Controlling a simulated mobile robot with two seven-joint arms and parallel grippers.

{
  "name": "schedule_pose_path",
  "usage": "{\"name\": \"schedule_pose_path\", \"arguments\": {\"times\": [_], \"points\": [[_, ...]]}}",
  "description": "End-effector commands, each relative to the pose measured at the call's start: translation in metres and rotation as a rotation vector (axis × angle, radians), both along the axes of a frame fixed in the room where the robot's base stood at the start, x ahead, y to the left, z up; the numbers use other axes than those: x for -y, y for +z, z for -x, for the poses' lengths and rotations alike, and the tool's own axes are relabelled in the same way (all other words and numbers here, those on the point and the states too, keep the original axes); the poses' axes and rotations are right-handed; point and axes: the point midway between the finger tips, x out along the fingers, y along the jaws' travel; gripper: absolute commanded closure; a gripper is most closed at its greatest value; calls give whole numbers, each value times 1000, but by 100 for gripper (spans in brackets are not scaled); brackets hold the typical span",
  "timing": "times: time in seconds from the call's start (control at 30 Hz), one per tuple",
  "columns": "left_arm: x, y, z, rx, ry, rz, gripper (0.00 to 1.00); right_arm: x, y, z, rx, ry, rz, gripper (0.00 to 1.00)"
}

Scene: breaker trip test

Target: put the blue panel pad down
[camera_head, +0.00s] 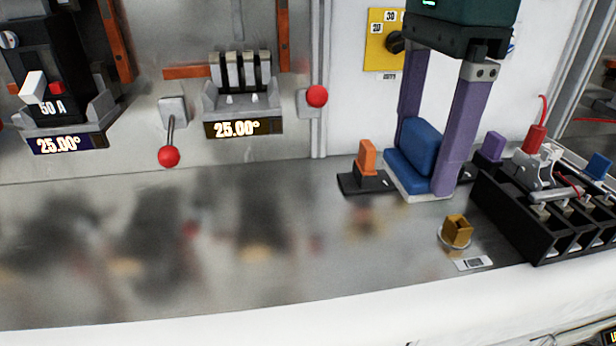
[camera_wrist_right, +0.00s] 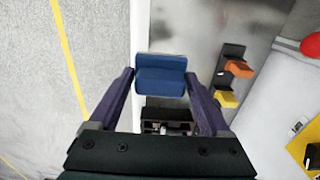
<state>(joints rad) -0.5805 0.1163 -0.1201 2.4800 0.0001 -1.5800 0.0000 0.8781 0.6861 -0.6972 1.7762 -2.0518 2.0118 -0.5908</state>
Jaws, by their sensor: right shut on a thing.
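The blue panel pad (camera_head: 421,146) is an L-shaped block with a pale base, at the right part of the metal bench. It also shows in the right wrist view (camera_wrist_right: 160,75). My right gripper (camera_head: 424,165), with purple fingers, points down and is shut on the pad, one finger on each side. The pad is upright, at or just above the bench top; I cannot tell if it touches. My left gripper is not in view.
An orange block (camera_head: 367,158) on a dark base stands left of the pad. A purple block (camera_head: 493,147) and a black slotted rack (camera_head: 520,215) are at the right. A small yellow-brown block (camera_head: 457,231) sits in front. The bench's left part (camera_head: 90,250) is clear.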

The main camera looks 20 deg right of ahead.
Motion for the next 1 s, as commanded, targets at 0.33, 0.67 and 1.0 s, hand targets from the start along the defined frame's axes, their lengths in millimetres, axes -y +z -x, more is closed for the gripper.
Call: {"name": "schedule_pose_path", "arguments": {"times": [0.33, 0.67, 1.0], "points": [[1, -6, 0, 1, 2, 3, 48, 0, -84, 0, -2, -2, -1, 70], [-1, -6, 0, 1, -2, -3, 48, -1, -126, 0, -1, -2, -2, 70], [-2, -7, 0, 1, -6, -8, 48, 0, -135, -1, 3, -1, -1, 70]]}}
